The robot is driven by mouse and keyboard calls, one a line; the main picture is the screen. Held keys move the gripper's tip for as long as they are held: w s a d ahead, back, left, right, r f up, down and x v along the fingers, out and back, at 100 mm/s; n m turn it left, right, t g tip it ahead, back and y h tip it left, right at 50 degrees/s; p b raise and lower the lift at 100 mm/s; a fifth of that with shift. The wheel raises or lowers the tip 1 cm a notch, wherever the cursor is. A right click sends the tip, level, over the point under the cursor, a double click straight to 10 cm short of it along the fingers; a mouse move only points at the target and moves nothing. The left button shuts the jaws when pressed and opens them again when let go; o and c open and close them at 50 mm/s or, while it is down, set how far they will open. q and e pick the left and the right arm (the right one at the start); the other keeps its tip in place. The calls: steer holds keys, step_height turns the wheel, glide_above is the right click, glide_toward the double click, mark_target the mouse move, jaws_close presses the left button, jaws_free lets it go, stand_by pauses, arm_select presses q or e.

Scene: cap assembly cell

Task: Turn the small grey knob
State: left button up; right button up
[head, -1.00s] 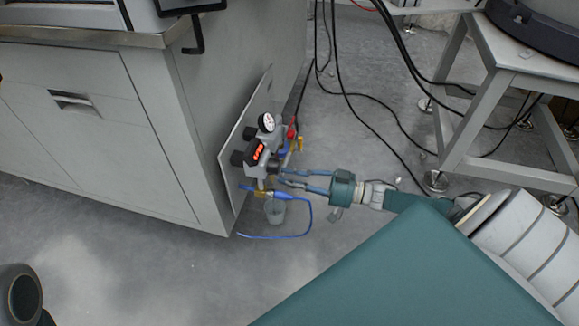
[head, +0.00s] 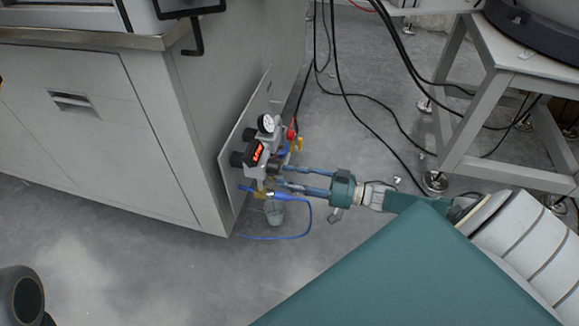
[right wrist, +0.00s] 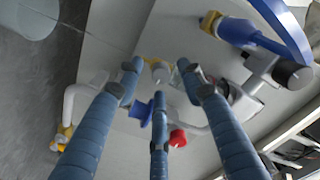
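A small grey knob-like cylinder (right wrist: 158,72) with a yellow part beside it sits between my right gripper's fingertips in the right wrist view. In the head view I cannot pick it out clearly behind the fingers. It belongs to a valve assembly (head: 255,152) with a round gauge and a red-lit display, mounted on a panel at the cabinet's side. My right gripper (head: 279,177) reaches the assembly from the right. Its three blue fingers are spread apart in the right wrist view (right wrist: 160,80), and I cannot tell whether they touch the knob.
A red knob (right wrist: 177,138) and a dark-capped cylinder (right wrist: 293,73) are close to the fingers. A blue hose (head: 309,215) loops below, by a small grey cup (head: 275,212). Black cables (head: 370,125) hang and lie to the right, near a metal stand (head: 450,130).

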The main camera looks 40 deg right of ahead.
steer(key=v, duration=1.2)
stand_by(0.4)
